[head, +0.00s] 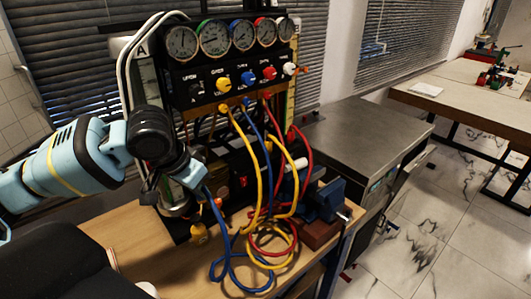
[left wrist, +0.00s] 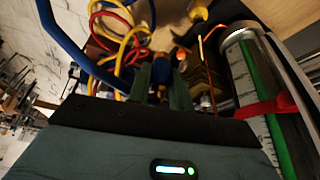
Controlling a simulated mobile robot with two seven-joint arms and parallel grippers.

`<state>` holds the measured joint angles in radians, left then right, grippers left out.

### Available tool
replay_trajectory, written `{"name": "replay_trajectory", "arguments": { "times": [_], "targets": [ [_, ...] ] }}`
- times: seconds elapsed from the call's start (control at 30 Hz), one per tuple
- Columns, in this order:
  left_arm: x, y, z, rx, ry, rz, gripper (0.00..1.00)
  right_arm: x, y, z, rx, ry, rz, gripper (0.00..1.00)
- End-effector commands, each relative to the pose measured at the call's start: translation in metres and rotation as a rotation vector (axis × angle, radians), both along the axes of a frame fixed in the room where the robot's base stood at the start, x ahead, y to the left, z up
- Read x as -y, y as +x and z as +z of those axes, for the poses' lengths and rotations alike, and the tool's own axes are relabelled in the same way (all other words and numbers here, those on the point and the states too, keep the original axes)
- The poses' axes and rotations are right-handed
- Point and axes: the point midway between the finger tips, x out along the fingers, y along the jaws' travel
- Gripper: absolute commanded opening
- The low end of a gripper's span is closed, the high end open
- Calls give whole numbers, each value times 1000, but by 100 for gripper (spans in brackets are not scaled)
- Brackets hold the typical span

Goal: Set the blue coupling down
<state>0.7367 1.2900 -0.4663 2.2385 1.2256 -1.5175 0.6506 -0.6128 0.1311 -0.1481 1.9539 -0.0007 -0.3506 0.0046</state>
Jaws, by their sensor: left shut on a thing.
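My left gripper (head: 200,184) reaches in from the left in the head view, low in front of the gauge rig and above the wooden bench. In the left wrist view its two dark fingers (left wrist: 161,84) are shut on the blue coupling (left wrist: 161,70), a small part with blue and brass colouring. A blue hose (head: 221,222) hangs from near the fingertips and loops down onto the bench. In the head view the coupling is mostly hidden by the gripper. My right gripper is not in view.
Yellow, red and blue hoses (head: 257,262) lie tangled on the bench (head: 122,232). A blue vise (head: 327,201) stands to their right. The gauge panel (head: 225,80) rises behind. A clear cylinder (left wrist: 252,80) with a red clamp is close to the gripper. The bench's front left is bare.

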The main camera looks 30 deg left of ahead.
Motion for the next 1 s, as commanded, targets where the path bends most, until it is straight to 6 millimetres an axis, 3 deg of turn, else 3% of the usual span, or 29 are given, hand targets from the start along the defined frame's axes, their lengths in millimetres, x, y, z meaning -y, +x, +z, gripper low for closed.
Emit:
{"name": "replay_trajectory", "arguments": {
  "times": [0.13, 0.47, 0.67, 1.0],
  "targets": [
    [-11, -10, 15, -1, -2, -5, 0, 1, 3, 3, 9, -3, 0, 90],
    [-12, -8, 17, -4, -9, -9, 0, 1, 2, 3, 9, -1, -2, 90],
    [-7, 19, 17, -1, -12, -10, 0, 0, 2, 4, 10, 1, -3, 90],
    [2, 89, 18, -4, -10, -9, 0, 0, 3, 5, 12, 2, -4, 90]
  ]
}}
